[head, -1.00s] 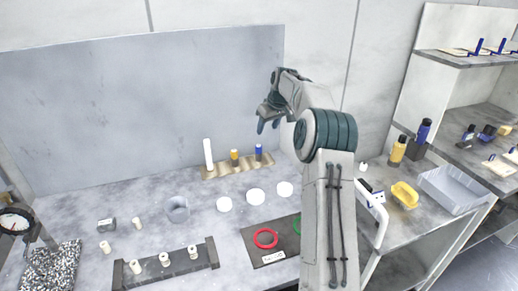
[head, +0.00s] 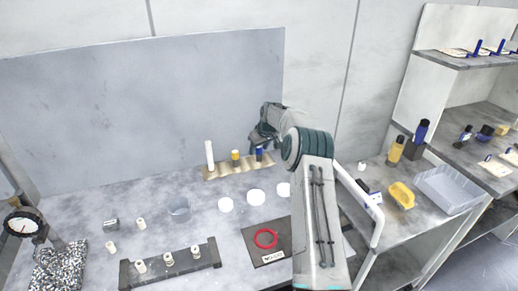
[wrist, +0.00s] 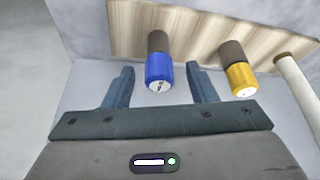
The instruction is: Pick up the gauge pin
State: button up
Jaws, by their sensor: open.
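My gripper (wrist: 160,70) is open. In the wrist view its two fingers stand on either side of a blue-capped pin (wrist: 158,70) with a dark end, with gaps visible on both sides. No label readable here tells which is the gauge pin. In the head view my gripper (head: 256,143) is over the rack's right end and partly hides the blue cap.
A white rod (head: 209,154) stands at the rack's left end. A grey panel (head: 140,110) rises close behind the rack.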

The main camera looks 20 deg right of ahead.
jog(key=shift+w+f, duration=0.15)
jog(key=shift+f, duration=0.25)
jog(key=c, duration=1.1)
jog(key=shift+r, duration=0.15)
jog(key=shift+r+b, duration=0.35)
jog(key=shift+r, duration=0.25)
notch_tip(320, 180, up, 3)
jog(key=shift+f+b, duration=0.1)
jog(key=shift+b, duration=0.4)
jog(key=shift+s+d+r+p, duration=0.2)
jog(key=shift+d+r+p, duration=0.45)
jog(key=shift+d+r, duration=0.9)
jog(key=shift+s+d+r+p, duration=0.2)
jog(key=shift+d+r+p, duration=0.5)
jog(key=shift+d, duration=1.6)
jog(key=shift+s+d+r+p, duration=0.2)
jog(key=shift+d+r+p, duration=0.4)
jog(key=shift+d+r, duration=0.95)
